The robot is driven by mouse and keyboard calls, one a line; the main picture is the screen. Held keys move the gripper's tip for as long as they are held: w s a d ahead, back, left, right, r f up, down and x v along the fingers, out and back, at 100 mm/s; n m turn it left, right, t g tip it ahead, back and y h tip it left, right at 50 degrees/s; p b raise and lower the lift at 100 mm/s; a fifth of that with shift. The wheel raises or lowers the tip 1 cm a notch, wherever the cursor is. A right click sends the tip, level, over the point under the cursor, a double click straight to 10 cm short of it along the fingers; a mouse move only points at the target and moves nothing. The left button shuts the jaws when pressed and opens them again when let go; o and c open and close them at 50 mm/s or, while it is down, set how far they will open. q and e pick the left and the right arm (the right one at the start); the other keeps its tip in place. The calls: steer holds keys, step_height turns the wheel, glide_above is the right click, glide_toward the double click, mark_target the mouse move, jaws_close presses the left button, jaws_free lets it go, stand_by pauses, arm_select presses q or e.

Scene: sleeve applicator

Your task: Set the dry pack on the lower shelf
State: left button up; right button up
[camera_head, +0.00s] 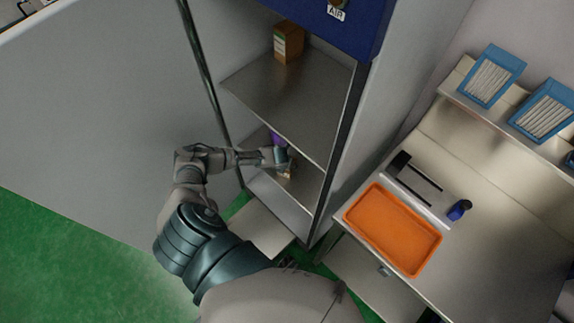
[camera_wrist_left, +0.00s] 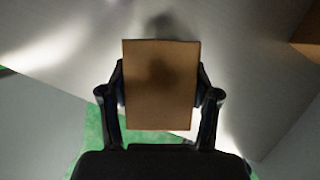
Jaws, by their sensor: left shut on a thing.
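The brown pack (camera_wrist_left: 161,85) fills the middle of the left wrist view, between the two dark fingers of my left gripper (camera_wrist_left: 160,97). The fingers are shut on its two sides. In the head view my left gripper (camera_head: 284,160) reaches into the cabinet just over the lower shelf (camera_head: 305,190), below the upper shelf (camera_head: 285,100). Only a small tan part of the held pack (camera_head: 288,171) shows there. I cannot tell whether it touches the lower shelf. My right gripper is not in view.
Another brown box (camera_head: 288,42) stands on the upper shelf. A purple thing (camera_head: 277,138) is behind my left gripper. The open cabinet door (camera_head: 90,110) is at left. An orange tray (camera_head: 393,229) lies on the bench at right. A brown edge (camera_wrist_left: 308,36) shows at upper right in the wrist view.

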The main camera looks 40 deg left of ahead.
arm_select(q)
steer(key=o, duration=1.3)
steer(key=shift+s+a+f, duration=0.1)
steer(key=shift+a+f, duration=0.05)
steer(key=shift+a, duration=0.05)
steer(key=shift+c, duration=0.2)
steer(key=shift+d, duration=0.35)
steer(key=shift+r, duration=0.3)
steer(key=p+v, duration=0.1)
steer(key=v, duration=0.4)
steer(key=p+v, duration=0.2)
steer(key=v, duration=0.3)
steer(key=shift+a+r, duration=0.2)
steer(key=shift+s+d+r, duration=0.3)
steer(key=shift+d+r, duration=0.05)
steer(key=shift+r, duration=0.3)
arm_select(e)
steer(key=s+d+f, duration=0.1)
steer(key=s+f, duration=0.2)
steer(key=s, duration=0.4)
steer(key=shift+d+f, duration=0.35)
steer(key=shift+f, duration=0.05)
arm_select(q)
steer(key=shift+a+f, duration=0.1)
steer(key=shift+a, duration=0.1)
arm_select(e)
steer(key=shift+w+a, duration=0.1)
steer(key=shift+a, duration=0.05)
